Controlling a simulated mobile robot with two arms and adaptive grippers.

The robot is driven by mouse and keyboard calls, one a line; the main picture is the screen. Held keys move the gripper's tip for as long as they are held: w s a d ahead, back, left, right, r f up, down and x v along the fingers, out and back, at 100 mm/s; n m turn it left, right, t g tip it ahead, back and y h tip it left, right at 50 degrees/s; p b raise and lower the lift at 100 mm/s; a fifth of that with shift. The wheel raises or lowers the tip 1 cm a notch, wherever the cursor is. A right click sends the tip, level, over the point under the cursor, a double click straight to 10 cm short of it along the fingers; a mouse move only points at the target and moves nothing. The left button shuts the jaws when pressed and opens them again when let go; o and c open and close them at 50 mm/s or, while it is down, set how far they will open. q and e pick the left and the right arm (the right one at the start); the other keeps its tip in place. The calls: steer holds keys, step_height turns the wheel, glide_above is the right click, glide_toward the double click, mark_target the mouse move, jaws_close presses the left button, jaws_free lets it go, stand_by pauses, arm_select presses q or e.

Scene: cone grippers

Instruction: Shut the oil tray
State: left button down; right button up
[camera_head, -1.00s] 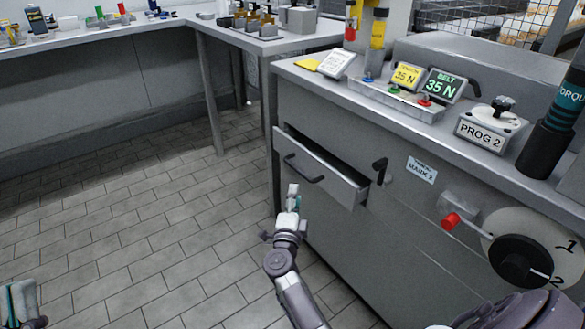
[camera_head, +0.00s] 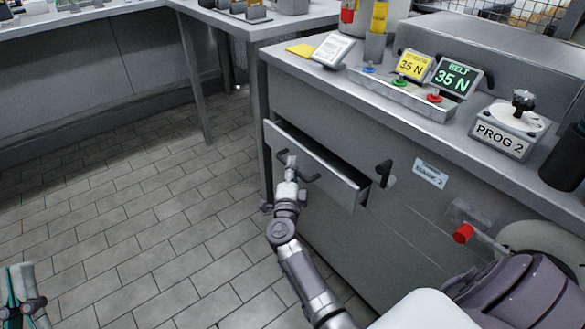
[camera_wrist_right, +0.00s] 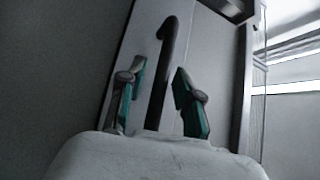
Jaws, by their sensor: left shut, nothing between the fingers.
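The oil tray is a grey drawer (camera_head: 335,187) standing part-way out of the grey machine cabinet, with a dark bar handle (camera_head: 313,178) on its front. My right gripper (camera_head: 288,160) is at the drawer front, overlapping the handle in the head view and hiding part of it. In the right wrist view its two green-padded fingers (camera_wrist_right: 161,95) are apart, with the dark handle (camera_wrist_right: 166,70) showing between them and gaps at both sides. Contact cannot be told. My left gripper (camera_head: 18,288) is shut and empty at the lower left, over the floor, far from the drawer.
A black latch-like handle (camera_head: 384,172) sits on the cabinet right of the drawer. A red knob (camera_head: 463,233) sticks out further right. The worktop (camera_head: 330,84) above carries buttons and displays. A table leg (camera_head: 190,85) stands at the left; the tiled floor (camera_head: 140,220) is clear.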

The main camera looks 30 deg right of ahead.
mark_target(305, 164)
jaws_close()
